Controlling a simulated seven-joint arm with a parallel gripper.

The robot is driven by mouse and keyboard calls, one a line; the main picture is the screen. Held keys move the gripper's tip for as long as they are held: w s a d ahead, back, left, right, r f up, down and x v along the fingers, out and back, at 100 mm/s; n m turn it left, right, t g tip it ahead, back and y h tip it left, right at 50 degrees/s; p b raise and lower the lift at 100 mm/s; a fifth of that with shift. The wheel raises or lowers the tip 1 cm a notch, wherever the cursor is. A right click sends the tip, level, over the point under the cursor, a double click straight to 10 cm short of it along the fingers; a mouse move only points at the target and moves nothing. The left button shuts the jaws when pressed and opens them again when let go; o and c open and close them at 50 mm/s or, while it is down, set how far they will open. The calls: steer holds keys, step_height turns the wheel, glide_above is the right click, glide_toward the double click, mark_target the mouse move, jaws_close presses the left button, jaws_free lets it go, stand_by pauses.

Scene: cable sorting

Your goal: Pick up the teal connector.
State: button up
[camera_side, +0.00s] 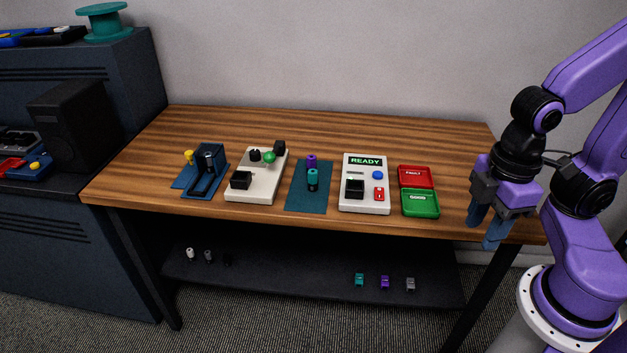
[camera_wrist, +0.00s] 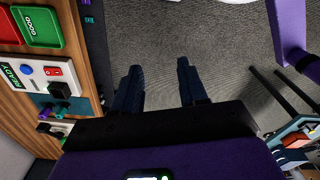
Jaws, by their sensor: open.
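The teal connector (camera_side: 312,180) is a small upright cylinder with a dark top on the dark teal mat (camera_side: 300,203) at mid-table in the side view. A purple connector (camera_side: 311,160) stands just behind it. My gripper (camera_side: 482,228) is at the table's right front edge, well to the right of the teal connector. Its two blue fingers are apart and empty, pointing down; in the wrist view (camera_wrist: 160,68) only carpet lies between them.
Between my gripper and the mat are the READY tester (camera_side: 379,203) and the red (camera_side: 416,176) and green (camera_side: 420,204) trays. Left of the mat are a white fixture (camera_side: 254,190) and a blue stand (camera_side: 204,182). Small teal, purple and grey pieces lie on the lower shelf (camera_side: 310,280).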

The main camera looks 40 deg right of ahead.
steer(key=o, duration=0.3)
